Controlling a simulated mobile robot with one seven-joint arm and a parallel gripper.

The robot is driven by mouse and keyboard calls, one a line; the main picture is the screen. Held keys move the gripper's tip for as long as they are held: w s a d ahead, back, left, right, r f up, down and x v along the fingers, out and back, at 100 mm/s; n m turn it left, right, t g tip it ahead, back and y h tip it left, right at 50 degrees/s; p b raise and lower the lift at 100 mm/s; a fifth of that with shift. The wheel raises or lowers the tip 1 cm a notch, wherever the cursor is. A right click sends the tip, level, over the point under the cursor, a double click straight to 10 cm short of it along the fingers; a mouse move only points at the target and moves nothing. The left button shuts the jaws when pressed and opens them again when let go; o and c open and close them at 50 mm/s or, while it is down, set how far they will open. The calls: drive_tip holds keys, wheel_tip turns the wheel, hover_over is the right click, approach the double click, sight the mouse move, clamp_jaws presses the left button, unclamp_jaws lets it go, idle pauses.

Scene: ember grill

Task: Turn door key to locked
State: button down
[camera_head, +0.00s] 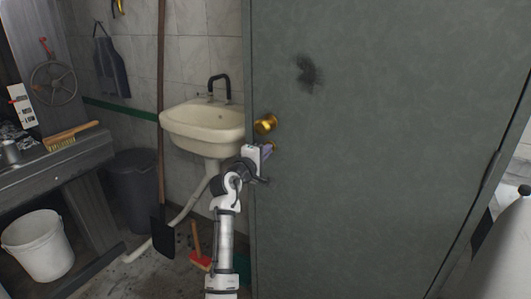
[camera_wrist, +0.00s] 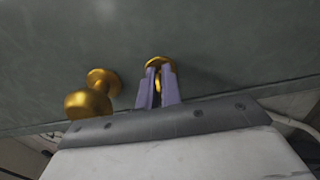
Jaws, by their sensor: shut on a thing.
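The grey-green door (camera_head: 370,150) fills the right half of the head view. A brass knob (camera_head: 265,124) sticks out near its left edge and also shows in the wrist view (camera_wrist: 90,98). Below the knob is the brass lock with its key (camera_head: 271,146). In the wrist view the brass key (camera_wrist: 158,80) sits between the purple fingers of my gripper (camera_wrist: 158,88). My gripper also shows at the lock in the head view (camera_head: 266,150). It is shut on the key, whose sides are mostly hidden by the fingers. I cannot tell the key's turn angle.
A white sink (camera_head: 203,123) stands left of the door, with a long-handled shovel (camera_head: 162,215) beside it. A dark bin (camera_head: 134,185) and a white bucket (camera_head: 38,245) stand further left by a dark bench. A pale cylinder (camera_head: 507,250) stands at the far right.

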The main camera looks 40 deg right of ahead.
drive_tip(key=c, duration=1.6)
unclamp_jaws()
drive_tip(key=b+v, duration=0.2)
drive_tip(key=v, duration=1.1)
drive_tip(key=shift+s+a, duration=0.25)
drive_tip(key=shift+a, duration=0.1)
